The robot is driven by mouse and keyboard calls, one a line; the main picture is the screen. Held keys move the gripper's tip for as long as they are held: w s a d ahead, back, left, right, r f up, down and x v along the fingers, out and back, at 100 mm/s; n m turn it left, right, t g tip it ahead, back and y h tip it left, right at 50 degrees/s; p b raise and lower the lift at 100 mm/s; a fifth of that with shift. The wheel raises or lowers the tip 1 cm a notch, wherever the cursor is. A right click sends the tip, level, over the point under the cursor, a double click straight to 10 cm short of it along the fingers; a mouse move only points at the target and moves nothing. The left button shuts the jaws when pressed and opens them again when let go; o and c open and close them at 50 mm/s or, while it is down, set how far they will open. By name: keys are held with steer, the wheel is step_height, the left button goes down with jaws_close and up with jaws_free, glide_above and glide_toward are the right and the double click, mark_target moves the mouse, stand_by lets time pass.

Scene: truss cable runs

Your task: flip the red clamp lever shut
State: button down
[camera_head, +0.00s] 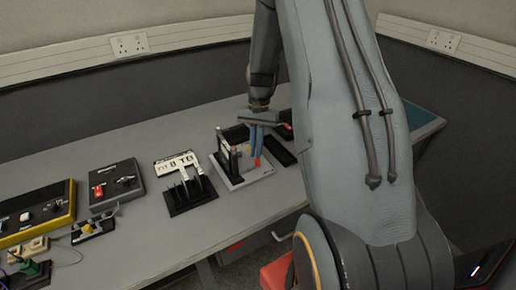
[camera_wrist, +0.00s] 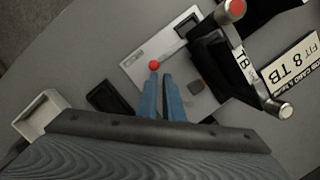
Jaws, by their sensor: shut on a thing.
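The clamp fixture has a pale grey base plate (camera_head: 256,173) on the bench, with black upright parts (camera_head: 226,152) on it. It also shows in the wrist view (camera_wrist: 137,58). The red tip of the clamp lever (camera_wrist: 154,65) is at my fingertips, and red shows below the fingers in the head view (camera_head: 257,162). My gripper (camera_head: 254,150) points down over the plate. Its blue fingers (camera_wrist: 158,78) are close together, shut on the red clamp lever. The fingers hide most of the lever, so its exact angle is unclear.
A black rack (camera_head: 190,196) with a white "8 TB" card (camera_head: 177,163) stands left of the fixture. Further left are a grey switch box (camera_head: 117,184) and a yellow-black box (camera_head: 38,210). A black tray (camera_head: 279,150) lies right. Bare bench shows in front.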

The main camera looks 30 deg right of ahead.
steer(key=shift+s+a+f, duration=0.15)
steer(key=shift+s+a, duration=0.2)
steer(key=shift+a, duration=0.05)
steer(key=d+p+v, duration=0.1)
steer(key=p+v, duration=0.4)
steer(key=v, duration=0.5)
steer(key=shift+w, duration=0.25)
steer(key=s+a+r+n+t+h+b, duration=0.1)
steer(key=s+a+n+t+b, duration=0.2)
steer(key=s+a+n, duration=0.6)
steer(key=s+a+b, duration=0.2)
steer(key=s+a, duration=0.6)
steer(key=shift+s+a+r+h+b, duration=0.35)
steer(key=shift+a+r+h+b, duration=0.05)
stand_by(0.8)
